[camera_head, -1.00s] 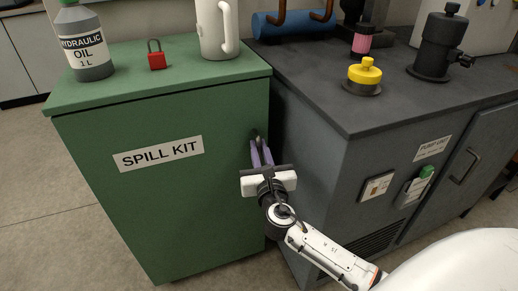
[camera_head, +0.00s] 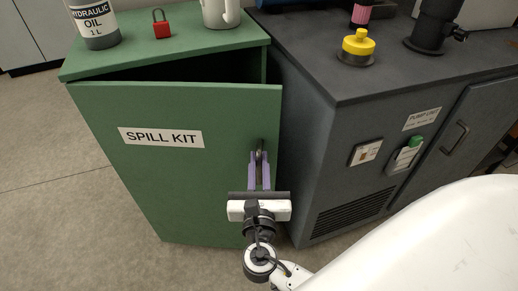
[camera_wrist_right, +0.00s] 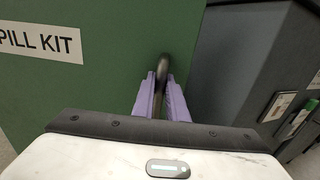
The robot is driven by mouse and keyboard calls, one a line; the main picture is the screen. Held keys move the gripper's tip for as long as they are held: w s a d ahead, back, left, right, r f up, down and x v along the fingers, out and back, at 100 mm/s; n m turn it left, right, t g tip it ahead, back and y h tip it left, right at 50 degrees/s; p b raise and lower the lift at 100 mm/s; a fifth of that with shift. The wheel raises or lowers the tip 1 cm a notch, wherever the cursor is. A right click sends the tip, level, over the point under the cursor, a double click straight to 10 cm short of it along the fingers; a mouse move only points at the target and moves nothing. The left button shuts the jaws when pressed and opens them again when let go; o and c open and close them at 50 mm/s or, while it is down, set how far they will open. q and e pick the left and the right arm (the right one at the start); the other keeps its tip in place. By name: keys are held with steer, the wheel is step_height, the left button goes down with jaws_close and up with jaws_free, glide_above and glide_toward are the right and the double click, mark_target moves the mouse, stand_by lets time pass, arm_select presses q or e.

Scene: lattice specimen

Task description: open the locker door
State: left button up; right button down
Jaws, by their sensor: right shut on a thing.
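The green locker has a door (camera_head: 180,190) with a white "SPILL KIT" label (camera_head: 160,137). The door stands partly open. Its right edge is swung out toward me, and a dark gap (camera_head: 190,70) shows between its top edge and the locker top. The dark handle (camera_head: 260,150) is near the door's right edge; it also shows in the right wrist view (camera_wrist_right: 163,66). My right gripper (camera_head: 260,172) is shut on the handle, with a purple finger on each side of it in the right wrist view (camera_wrist_right: 161,92). My left gripper is not in view.
On the locker top stand an oil bottle (camera_head: 97,22), a red padlock (camera_head: 161,24) and a white jug (camera_head: 220,12). A dark grey pump unit (camera_head: 320,140) stands close on the right. Floor is clear at the left.

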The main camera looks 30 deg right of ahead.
mark_target(258, 120)
steer(key=shift+a, duration=0.15)
steer(key=c, duration=1.8)
jaws_free()
steer(key=shift+o, duration=0.2)
step_height(258, 120, up, 9)
steer(key=p, duration=0.3)
steer(key=shift+r+p, duration=0.1)
steer(key=shift+p, duration=0.2)
steer(key=shift+r, duration=0.4)
